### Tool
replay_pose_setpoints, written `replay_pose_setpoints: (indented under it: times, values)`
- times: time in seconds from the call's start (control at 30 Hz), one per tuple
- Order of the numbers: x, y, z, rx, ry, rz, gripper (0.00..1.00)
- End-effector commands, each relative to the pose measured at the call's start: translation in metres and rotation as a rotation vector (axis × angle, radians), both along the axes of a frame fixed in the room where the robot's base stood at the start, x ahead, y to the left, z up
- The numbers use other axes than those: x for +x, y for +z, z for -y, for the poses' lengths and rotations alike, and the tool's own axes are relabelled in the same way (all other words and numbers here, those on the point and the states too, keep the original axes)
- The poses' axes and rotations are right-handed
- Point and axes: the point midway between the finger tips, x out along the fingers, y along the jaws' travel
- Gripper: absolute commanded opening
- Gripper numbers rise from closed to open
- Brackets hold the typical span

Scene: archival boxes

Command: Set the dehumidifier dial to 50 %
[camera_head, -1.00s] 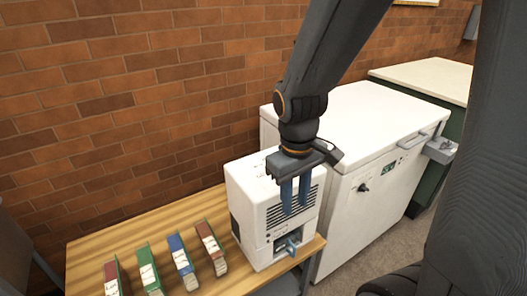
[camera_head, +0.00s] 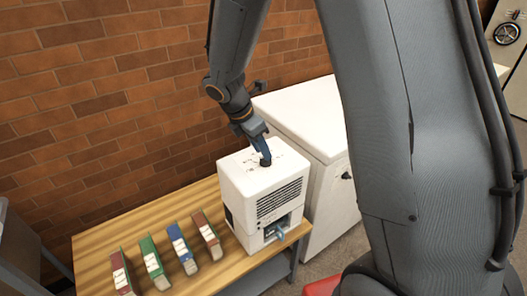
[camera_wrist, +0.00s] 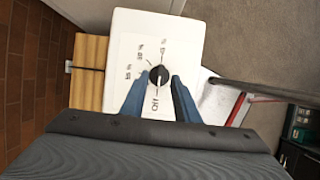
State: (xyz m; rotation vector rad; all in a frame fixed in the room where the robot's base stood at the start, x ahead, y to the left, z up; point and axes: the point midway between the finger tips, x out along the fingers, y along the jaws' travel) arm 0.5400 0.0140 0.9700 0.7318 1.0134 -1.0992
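The white dehumidifier (camera_head: 240,190) stands upright at the right end of a wooden table. Its black dial (camera_wrist: 158,75) is on the top face, ringed by printed marks; a pale pointer line on it seems to point toward the lower edge of the wrist view. The lettering is too small to read surely. The dial also shows in the head view (camera_head: 265,162). My gripper (camera_wrist: 160,84) is above the top face, its blue fingers apart, one on each side of the dial. Whether they touch it cannot be told. In the head view my gripper (camera_head: 263,153) comes down from the upper left.
Several bound volumes (camera_head: 180,249) lie in a row on the wooden table (camera_head: 95,243), left of the dehumidifier. A white chest (camera_head: 300,115) stands close behind and right of it. A brick wall (camera_head: 120,90) is behind. The volume above the dehumidifier is otherwise clear.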

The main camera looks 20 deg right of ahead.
Motion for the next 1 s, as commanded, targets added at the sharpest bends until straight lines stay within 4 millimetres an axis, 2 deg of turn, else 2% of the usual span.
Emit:
replay_pose_setpoints:
  times: [0.2,0.53,0.57,0.7,1.0]
  values:
    - [0.002,-0.020,0.008,0.001,-0.002,0.000,0.28]
    - [0.003,-0.023,0.009,0.002,-0.002,0.002,0.28]
    - [0.003,-0.023,0.009,0.002,-0.002,0.002,0.25]
    - [0.003,-0.023,0.009,0.002,-0.002,0.002,0.01]
    - [0.003,-0.023,0.009,0.002,-0.015,0.002,0.00]
